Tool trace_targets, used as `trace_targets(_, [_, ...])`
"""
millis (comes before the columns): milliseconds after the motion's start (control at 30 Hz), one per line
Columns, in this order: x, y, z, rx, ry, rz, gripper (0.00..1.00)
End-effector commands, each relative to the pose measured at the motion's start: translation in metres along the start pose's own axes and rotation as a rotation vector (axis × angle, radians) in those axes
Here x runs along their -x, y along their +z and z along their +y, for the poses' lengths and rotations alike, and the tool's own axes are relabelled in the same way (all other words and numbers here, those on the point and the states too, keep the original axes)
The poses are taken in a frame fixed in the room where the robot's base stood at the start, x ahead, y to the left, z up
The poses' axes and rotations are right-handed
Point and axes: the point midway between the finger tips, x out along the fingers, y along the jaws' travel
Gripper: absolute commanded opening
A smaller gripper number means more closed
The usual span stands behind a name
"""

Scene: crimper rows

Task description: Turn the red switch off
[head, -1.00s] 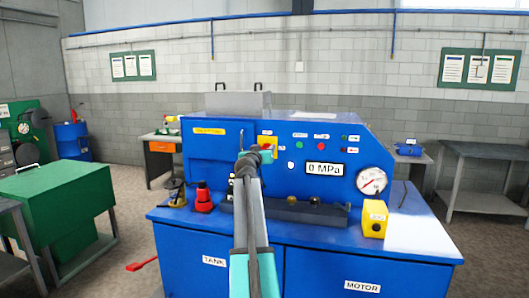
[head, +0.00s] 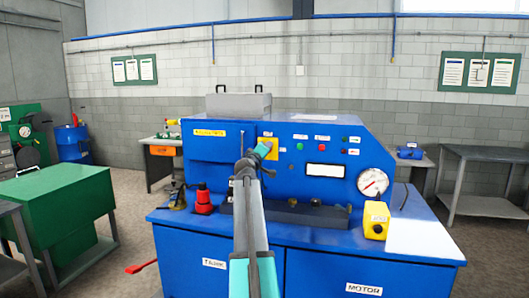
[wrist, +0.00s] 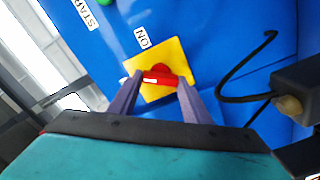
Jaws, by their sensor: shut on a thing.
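The red switch (wrist: 158,74) is a rotary knob with a white mark, on a square yellow plate (wrist: 176,52). In the wrist view, my gripper (wrist: 160,82) has one finger on each side of the knob and is shut on it. An "ON" label (wrist: 142,38) is on the blue panel beside the plate. In the head view, the yellow plate (head: 270,143) shows on the front of the blue machine (head: 215,150), and my gripper (head: 261,152) is against it and hides the knob. The machine's display (head: 325,171) is blank.
Green and red buttons (head: 319,146) sit right of the switch. A pressure gauge (head: 372,182), a yellow block (head: 375,221) and a red bottle-like object (head: 203,199) are at the machine's bench. A black cable (wrist: 245,80) hangs beside the switch.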

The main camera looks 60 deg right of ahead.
Motion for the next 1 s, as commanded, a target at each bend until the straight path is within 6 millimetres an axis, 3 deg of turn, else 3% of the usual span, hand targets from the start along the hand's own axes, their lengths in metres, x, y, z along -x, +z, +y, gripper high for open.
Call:
trace_targets(500, [0.0002, -0.0007, -0.0002, 0.452, 0.0, 0.002, 0.21])
trace_targets(1000, [0.0002, 0.0001, -0.0027, 0.608, 0.0, 0.002, 0.21])
